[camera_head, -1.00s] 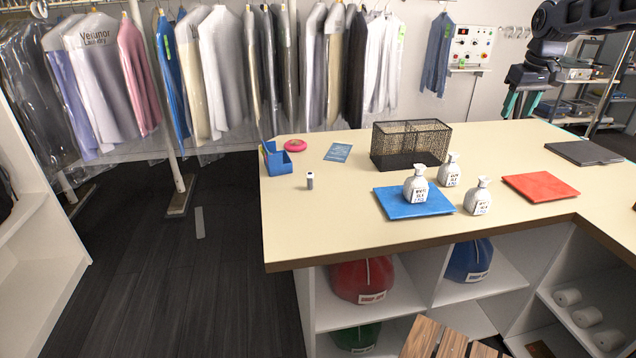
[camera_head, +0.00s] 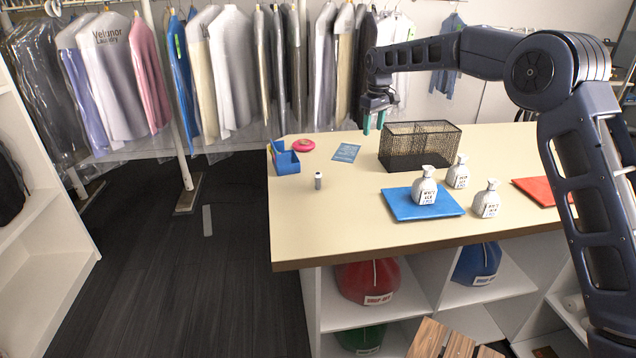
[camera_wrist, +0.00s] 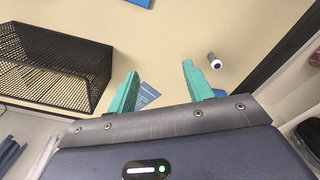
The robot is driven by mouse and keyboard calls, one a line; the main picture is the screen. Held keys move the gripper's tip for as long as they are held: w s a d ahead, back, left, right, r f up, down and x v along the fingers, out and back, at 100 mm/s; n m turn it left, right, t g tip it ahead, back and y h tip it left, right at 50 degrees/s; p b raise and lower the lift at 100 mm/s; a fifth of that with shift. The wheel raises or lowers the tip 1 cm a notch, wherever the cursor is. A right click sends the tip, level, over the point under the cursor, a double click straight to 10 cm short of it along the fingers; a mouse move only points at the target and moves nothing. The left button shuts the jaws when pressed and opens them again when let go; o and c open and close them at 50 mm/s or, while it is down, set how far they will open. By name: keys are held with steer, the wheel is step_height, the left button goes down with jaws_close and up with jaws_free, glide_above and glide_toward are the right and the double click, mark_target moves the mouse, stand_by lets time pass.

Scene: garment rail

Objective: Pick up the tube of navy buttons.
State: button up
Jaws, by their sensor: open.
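The tube of buttons (camera_head: 318,180) is a small cylinder with a light cap and a grey-blue body, standing upright on the cream counter near its left end. It also shows in the wrist view (camera_wrist: 214,61), just beyond the right fingertip and apart from it. My gripper (camera_head: 374,122) is raised above the back of the counter, behind and to the right of the tube. Its teal fingers (camera_wrist: 160,82) are spread apart with nothing between them.
A black mesh basket (camera_head: 420,148) stands close to my gripper. White bottles (camera_head: 423,186) stand on and beside a blue mat (camera_head: 399,206). Bare counter surrounds the tube.

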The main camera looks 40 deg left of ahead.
mark_target(318, 173)
steer(key=s+a+f+n, duration=0.1)
steer(key=s+a+f, duration=0.2)
steer(key=a, duration=0.2)
steer(key=s+a+f+n, duration=0.1)
steer(key=s+a+f, duration=0.3)
steer(key=a, duration=0.1)
steer(key=s+a+f+n, duration=0.1)
steer(key=s+a+f, duration=0.2)
steer(key=a+f, duration=0.1)
steer(key=shift+s+a+f+g+h, duration=0.15)
steer(key=shift+a, duration=0.25)
steer(key=shift+s+a+f+g+h, duration=0.1)
steer(key=shift+a+g+h, duration=0.05)
steer(key=shift+a, duration=0.25)
steer(key=shift+s+f, duration=0.1)
steer(key=shift+f, duration=0.1)
step_height(318, 173, down, 5)
steer(key=shift+w+f, duration=0.2)
steer(key=shift+f, duration=1.15)
steer(key=shift+w+f, duration=0.2)
steer(key=shift+f, duration=1.15)
steer(key=c, duration=1.1)
steer(key=shift+o, duration=0.2)
